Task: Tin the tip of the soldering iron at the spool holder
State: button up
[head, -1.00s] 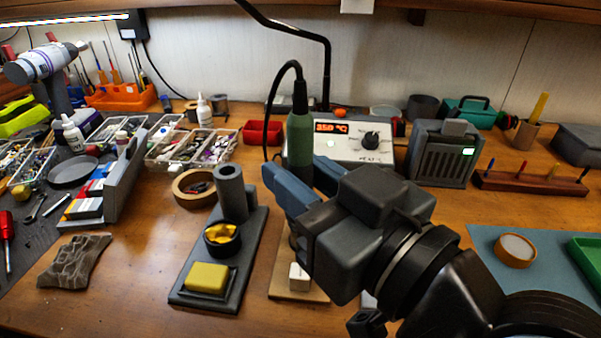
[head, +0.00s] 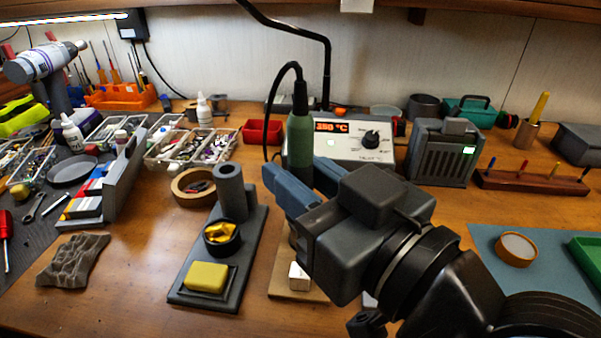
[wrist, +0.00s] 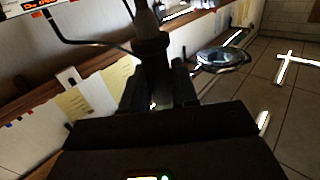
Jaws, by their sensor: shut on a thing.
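My gripper (head: 304,176) has blue fingers shut around the green handle of the soldering iron (head: 299,138). The iron stands upright, with its black cord arching from the top. Its tip is hidden behind my gripper. In the wrist view the iron (wrist: 152,55) is a dark shape between the fingers (wrist: 158,88). Below the gripper is a small wooden base (head: 284,284) with a white block (head: 299,276); it may be the spool holder, but my gripper covers most of it. I cannot tell whether the tip touches anything there.
Left of the wooden base is the dark iron stand (head: 187,284) with an upright tube (head: 231,190), brass wool (head: 220,232) and a yellow sponge (head: 206,277). The soldering station (head: 352,147) and a grey fan box (head: 441,152) stand behind. Bare tabletop (head: 120,270) lies front left.

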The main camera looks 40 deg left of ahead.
aim_at(310, 131)
jog(key=shift+f+b, duration=0.45)
jog(key=shift+f, duration=0.05)
dwell(2.0)
jog(key=shift+r, duration=0.25)
dwell(1.4)
jog(key=shift+r+p, duration=2.35)
jog(key=shift+r, duration=0.55)
